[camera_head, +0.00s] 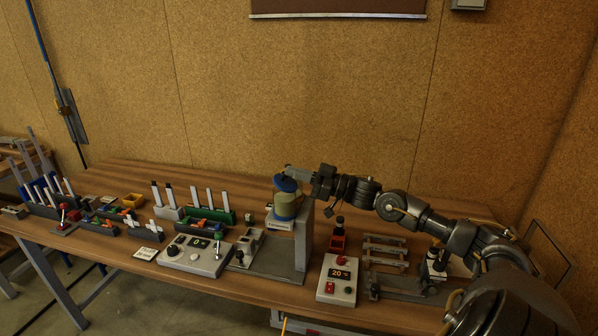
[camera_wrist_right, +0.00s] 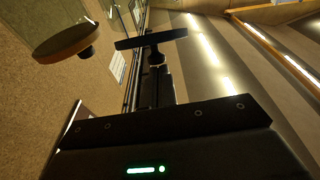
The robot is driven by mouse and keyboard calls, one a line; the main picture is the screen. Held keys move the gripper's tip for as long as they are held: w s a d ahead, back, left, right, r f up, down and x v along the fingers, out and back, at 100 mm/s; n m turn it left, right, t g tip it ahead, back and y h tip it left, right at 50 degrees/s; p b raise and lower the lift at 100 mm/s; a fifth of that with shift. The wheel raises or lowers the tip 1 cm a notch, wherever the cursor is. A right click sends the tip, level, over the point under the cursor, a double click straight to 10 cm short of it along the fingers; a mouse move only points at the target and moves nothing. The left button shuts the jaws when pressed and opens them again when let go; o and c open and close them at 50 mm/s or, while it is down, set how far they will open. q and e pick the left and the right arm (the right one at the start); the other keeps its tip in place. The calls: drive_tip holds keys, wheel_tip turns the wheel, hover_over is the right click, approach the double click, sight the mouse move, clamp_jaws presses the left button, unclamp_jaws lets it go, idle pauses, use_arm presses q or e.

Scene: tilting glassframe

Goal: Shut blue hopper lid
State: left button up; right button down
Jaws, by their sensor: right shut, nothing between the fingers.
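The blue hopper lid (camera_head: 284,184) sits at the top of a yellowish hopper (camera_head: 287,206) in the head view. It looks tilted, but its exact angle is too small to tell. My right gripper (camera_head: 292,172) reaches in from the right at lid height, just above and beside the lid. It is shut and empty; I cannot tell whether it touches the lid. In the right wrist view, the gripper (camera_wrist_right: 152,45) shows with its fingers together. A round disc-like part (camera_wrist_right: 66,43), possibly the lid, is left of the fingertips with a gap in the picture. My left gripper is out of view.
The hopper stands by a grey upright (camera_head: 303,240) on the wooden table (camera_head: 200,286). A grey control box (camera_head: 195,256), a red-button box (camera_head: 338,281) and a green rack (camera_head: 210,215) are nearby. The cork-coloured wall (camera_head: 330,100) rises behind the table.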

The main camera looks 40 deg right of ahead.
sight(293, 186)
drive_tip(key=shift+w+a, duration=0.15)
drive_tip(key=shift+w, duration=0.05)
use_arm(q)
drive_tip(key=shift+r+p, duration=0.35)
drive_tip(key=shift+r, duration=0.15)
use_arm(e)
drive_tip(key=shift+w+a+f, duration=0.3)
drive_tip(key=shift+w+a, duration=0.05)
drive_tip(key=shift+w, duration=0.15)
idle(1.1)
drive_tip(key=shift+r, duration=0.15)
drive_tip(key=r+p, duration=0.3)
drive_tip(key=shift+s+d+r, duration=0.2)
drive_tip(key=shift+s+d, duration=0.05)
drive_tip(key=shift+s, duration=0.05)
use_arm(q)
drive_tip(key=b, duration=0.3)
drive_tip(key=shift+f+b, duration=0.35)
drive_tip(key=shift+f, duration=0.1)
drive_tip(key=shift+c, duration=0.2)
use_arm(e)
drive_tip(key=r+v, duration=0.2)
drive_tip(key=v, duration=0.8)
drive_tip(key=shift+s+f, duration=0.2)
drive_tip(key=shift+f, duration=0.25)
